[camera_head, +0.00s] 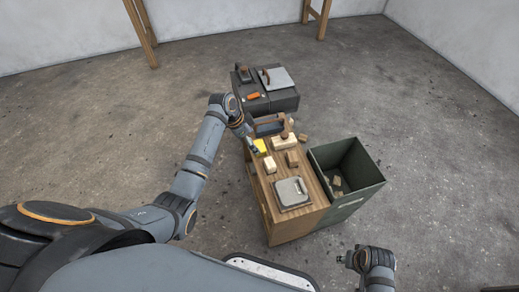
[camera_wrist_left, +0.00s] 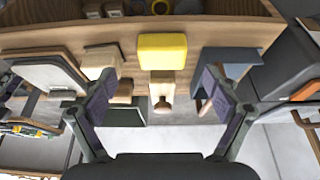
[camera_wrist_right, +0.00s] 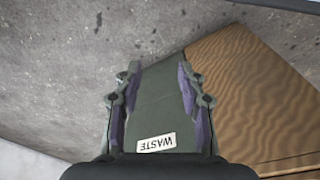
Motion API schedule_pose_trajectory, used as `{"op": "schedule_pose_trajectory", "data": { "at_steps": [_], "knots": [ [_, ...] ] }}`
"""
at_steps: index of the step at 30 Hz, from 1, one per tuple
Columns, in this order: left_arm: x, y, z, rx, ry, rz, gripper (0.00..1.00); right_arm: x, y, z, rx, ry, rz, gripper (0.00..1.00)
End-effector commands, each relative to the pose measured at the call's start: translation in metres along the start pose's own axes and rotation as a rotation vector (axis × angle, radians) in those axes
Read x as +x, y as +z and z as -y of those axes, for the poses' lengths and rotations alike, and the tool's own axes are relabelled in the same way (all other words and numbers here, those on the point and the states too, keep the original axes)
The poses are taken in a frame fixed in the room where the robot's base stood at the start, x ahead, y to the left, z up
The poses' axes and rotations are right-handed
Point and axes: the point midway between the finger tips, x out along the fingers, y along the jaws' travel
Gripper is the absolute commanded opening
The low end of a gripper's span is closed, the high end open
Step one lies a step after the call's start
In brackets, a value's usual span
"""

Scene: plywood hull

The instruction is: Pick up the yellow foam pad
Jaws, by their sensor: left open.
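The yellow foam pad (camera_wrist_left: 162,51) lies on the wooden bench top, near its edge in the left wrist view. In the head view the yellow foam pad (camera_head: 260,146) is at the left edge of the bench. My left gripper (camera_wrist_left: 160,92) is open and empty, with the pad ahead between its fingers and apart from them. In the head view my left gripper (camera_head: 250,143) is close beside the pad and partly covers the view there. My right gripper (camera_wrist_right: 155,75) is open and empty, away from the bench top; it also shows in the head view (camera_head: 345,260).
Dark cases (camera_head: 283,100) stand behind. Floor around is clear.

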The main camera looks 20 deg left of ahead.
Motion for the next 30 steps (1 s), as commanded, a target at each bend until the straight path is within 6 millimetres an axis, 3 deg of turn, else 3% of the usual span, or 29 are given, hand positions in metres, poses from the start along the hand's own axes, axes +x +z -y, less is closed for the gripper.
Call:
{"op": "schedule_pose_trajectory", "data": {
  "at_steps": [12,21,30],
  "knots": [
    [0.049,-0.001,0.003,-0.001,0.001,0.001,0.89,-0.061,-0.002,0.013,-0.015,-0.029,-0.001,0.4],
    [0.052,-0.001,0.003,-0.001,0.0,0.001,0.87,-0.068,-0.002,0.014,-0.017,-0.032,-0.002,0.4],
    [0.051,-0.001,0.003,-0.001,0.0,0.001,0.47,-0.068,-0.002,0.014,-0.016,-0.032,-0.002,0.4]
  ]
}}
